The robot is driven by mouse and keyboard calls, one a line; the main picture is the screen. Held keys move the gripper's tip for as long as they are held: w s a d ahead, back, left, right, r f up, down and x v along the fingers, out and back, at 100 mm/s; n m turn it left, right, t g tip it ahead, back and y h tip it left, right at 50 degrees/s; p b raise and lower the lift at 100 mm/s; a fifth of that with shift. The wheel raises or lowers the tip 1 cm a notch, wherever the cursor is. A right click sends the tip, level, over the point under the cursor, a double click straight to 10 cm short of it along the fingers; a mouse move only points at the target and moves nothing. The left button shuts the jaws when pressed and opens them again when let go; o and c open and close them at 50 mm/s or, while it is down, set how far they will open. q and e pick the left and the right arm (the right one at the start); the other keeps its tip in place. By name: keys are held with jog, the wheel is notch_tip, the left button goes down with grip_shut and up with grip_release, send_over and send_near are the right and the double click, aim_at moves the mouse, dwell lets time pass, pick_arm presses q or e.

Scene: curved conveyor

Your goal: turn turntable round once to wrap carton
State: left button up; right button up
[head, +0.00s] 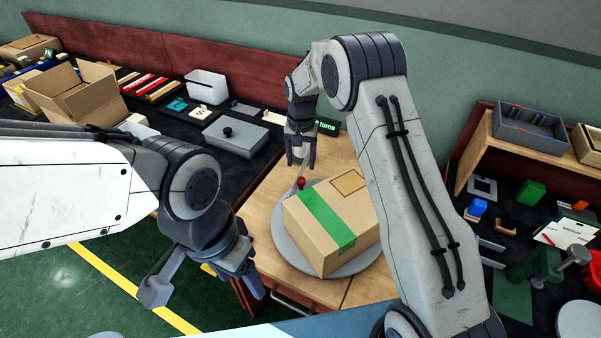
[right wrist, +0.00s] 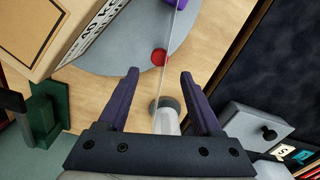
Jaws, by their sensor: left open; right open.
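The carton (head: 318,222) with a green tape band sits on the round grey turntable (head: 283,238); a corner of the carton (right wrist: 40,30) shows in the right wrist view. A red knob (head: 301,183) stands near the turntable's rim, also in the right wrist view (right wrist: 159,57). My right gripper (head: 300,163) is open above the table behind the knob. In its wrist view, a white cylinder with a grey end (right wrist: 167,118) shows between the open fingers (right wrist: 160,85), and a thin pale strip runs up past the knob. My left gripper (head: 250,280) is open and empty, left of the turntable.
A dark sign with green text (head: 327,127) stands behind the turntable. A grey box with a black knob (head: 235,136) and an open carton (head: 75,95) are on the left bench. A green block (head: 530,192) and other items lie on the right bench.

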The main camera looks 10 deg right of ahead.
notch_tip(320, 180, up, 4)
jog(key=shift+f, duration=0.2)
dwell(0.3)
jog(key=s+a+r+n, duration=0.3)
jog(key=s+a+r, duration=0.2)
jog(key=s, duration=0.4)
jog(key=s+a+r+n, duration=0.3)
jog(key=s+a+r, duration=0.15)
jog(key=s, duration=0.55)
jog(key=s+d+n, duration=0.1)
jog(key=s+n, duration=0.2)
jog(key=s, duration=0.6)
jog(key=s+d+n+y, duration=0.1)
jog(key=s+d+n, duration=0.1)
jog(key=s, duration=0.8)
jog(key=shift+n, duration=0.4)
